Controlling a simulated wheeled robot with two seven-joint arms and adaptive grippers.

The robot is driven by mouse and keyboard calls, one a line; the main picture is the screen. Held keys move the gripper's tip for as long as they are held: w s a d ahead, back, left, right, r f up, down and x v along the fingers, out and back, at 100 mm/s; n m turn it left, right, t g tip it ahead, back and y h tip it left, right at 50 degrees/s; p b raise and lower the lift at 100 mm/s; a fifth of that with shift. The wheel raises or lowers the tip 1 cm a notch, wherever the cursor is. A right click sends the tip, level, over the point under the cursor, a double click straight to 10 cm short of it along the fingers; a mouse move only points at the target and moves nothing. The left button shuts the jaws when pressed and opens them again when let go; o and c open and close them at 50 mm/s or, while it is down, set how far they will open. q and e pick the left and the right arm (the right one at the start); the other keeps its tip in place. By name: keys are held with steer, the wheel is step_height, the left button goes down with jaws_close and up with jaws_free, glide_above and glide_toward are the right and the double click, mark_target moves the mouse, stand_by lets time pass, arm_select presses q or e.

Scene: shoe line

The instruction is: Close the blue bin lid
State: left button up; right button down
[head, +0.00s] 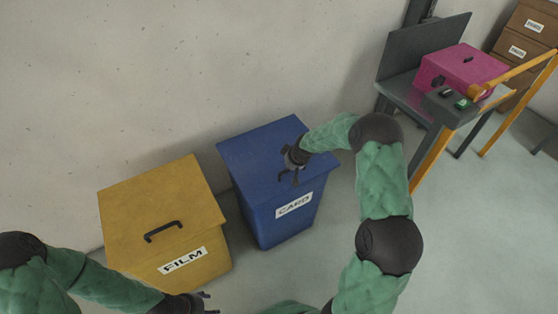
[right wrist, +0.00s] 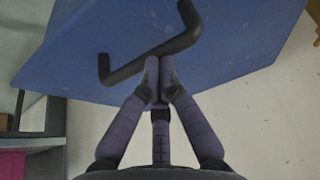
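The blue bin (head: 270,228) with a CARD label stands against the wall. Its blue lid (head: 255,150) lies over the top, and I see no gap under it in the head view. My right gripper (head: 289,174) is at the lid's front part, by the dark handle. In the right wrist view the fingers (right wrist: 160,62) are together, with their tips at the handle bar (right wrist: 160,50); nothing shows between them. The blue lid surface (right wrist: 230,50) fills the upper part there. My left gripper (head: 205,301) is low in the head view, partly cut off.
A yellow FILM bin (head: 150,215) with its lid down stands left of the blue bin. At the right are a grey bench (head: 405,88) with a pink box (head: 460,72), an orange rail (head: 435,155) and brown drawers (head: 525,35). Floor right of the blue bin is clear.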

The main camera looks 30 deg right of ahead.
steer(key=shift+s+f, duration=0.25)
steer(key=shift+f, duration=0.3)
arm_select(q)
steer(key=shift+s+a+f, duration=0.1)
steer(key=shift+s+a, duration=0.05)
steer(key=shift+a, duration=0.3)
arm_select(e)
steer(key=shift+s+a+f, duration=0.15)
steer(key=shift+s+f, duration=0.05)
steer(key=shift+f, duration=0.1)
steer(key=shift+s+f, duration=0.15)
steer(key=w+r+p, duration=0.2)
steer(key=w+r, duration=0.1)
steer(key=r, duration=0.2)
arm_select(q)
steer(key=r+p, duration=0.1)
steer(key=r, duration=0.1)
steer(key=w+r+p, duration=0.1)
steer(key=r, duration=0.1)
steer(key=shift+r, duration=0.3)
arm_select(e)
steer(key=s+r, duration=0.2)
steer(key=s, duration=0.7)
steer(key=shift+s+d+r, duration=0.15)
steer(key=shift+s+d, duration=0.1)
steer(key=shift+d, duration=0.05)
